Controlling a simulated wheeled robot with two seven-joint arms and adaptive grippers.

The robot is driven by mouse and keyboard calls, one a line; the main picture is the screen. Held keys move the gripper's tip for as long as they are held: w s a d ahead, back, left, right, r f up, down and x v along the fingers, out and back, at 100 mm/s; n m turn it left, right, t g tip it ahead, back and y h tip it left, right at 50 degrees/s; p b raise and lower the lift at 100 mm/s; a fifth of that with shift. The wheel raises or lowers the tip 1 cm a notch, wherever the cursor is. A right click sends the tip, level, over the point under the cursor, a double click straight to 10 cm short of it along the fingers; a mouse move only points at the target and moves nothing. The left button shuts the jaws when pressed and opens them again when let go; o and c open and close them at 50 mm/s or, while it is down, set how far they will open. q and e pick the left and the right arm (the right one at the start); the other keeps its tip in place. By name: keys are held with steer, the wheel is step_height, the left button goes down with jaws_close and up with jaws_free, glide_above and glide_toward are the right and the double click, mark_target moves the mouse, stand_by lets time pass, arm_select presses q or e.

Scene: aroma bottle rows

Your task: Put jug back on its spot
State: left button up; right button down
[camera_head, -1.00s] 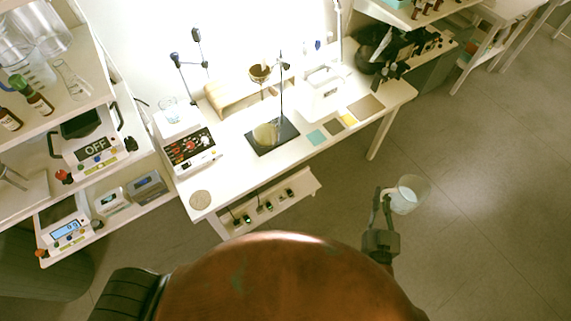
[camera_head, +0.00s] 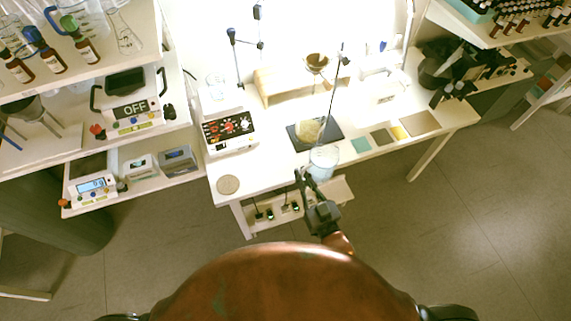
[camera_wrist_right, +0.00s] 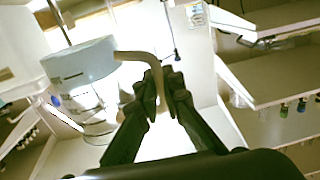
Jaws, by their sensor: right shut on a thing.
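The jug (camera_head: 323,160) is clear with pale bluish contents. My right gripper (camera_head: 305,176) is shut on its handle and holds it in the air, seen against the table's front edge in the head view. In the right wrist view the jug (camera_wrist_right: 82,66) is at upper left, and its beige handle (camera_wrist_right: 148,60) runs between the fingertips of my right gripper (camera_wrist_right: 160,88). The white table (camera_head: 290,165) has a round pale disc (camera_head: 228,184) at its front left corner and coloured squares, one teal (camera_head: 360,145). I cannot tell which marks the jug's spot. My left gripper is not in view.
A control box (camera_head: 230,132) stands at the table's left. A stand with a dark base (camera_head: 302,143) and a thin upright rod is behind the jug. A wooden bench (camera_head: 275,85) stands further back. Shelves (camera_head: 150,140) with bottles and scales are at left.

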steer(key=w+a+f+n+g+y+b, duration=0.1)
steer(key=w+a+f+n+y+b, duration=0.15)
steer(key=a, duration=0.45)
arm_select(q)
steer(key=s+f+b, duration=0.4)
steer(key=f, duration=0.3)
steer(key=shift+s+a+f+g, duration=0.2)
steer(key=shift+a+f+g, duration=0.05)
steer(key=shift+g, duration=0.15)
arm_select(e)
steer(key=shift+m, duration=0.25)
steer(key=shift+w+a+f, duration=0.45)
steer(key=shift+w+f, duration=1.45)
steer(key=shift+f, duration=0.3)
steer(key=shift+w+a+f, duration=0.45)
steer(key=shift+w+f, duration=1.45)
steer(key=shift+f, duration=0.3)
steer(key=shift+w+a+f, duration=0.45)
steer(key=shift+w+f, duration=1.45)
steer(key=shift+f, duration=0.3)
steer(key=shift+f, duration=0.2)
steer(key=c, duration=2.1)
jaws_free()
